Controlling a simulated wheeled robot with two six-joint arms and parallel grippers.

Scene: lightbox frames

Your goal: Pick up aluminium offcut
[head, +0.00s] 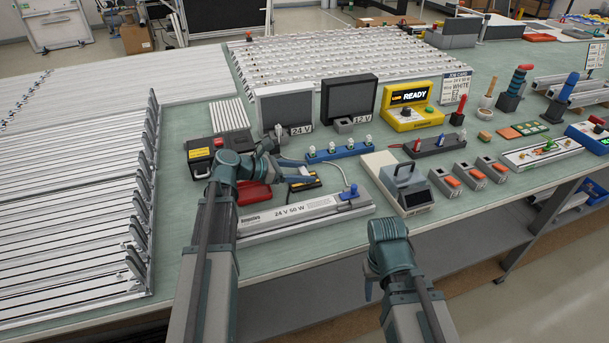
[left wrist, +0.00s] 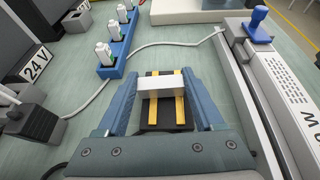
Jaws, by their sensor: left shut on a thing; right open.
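The aluminium offcut is a small silver block (left wrist: 161,86) in the left wrist view, between the blue fingers of my left gripper (left wrist: 166,78). The gripper is shut on it. Below the offcut is a black piece with two yellow strips (left wrist: 165,115); I cannot tell whether the offcut still touches it. In the head view my left gripper (head: 297,177) is low over the bench behind the long 24 V 50 W fixture, and the offcut is not clear there.
The silver 24 V 50 W fixture (head: 285,216) lies in front of the left gripper, its cable running behind. A blue rack of bulbs (head: 345,152) and the 24 V box (head: 285,108) stand behind. A grey handled meter (head: 405,187) is to the right.

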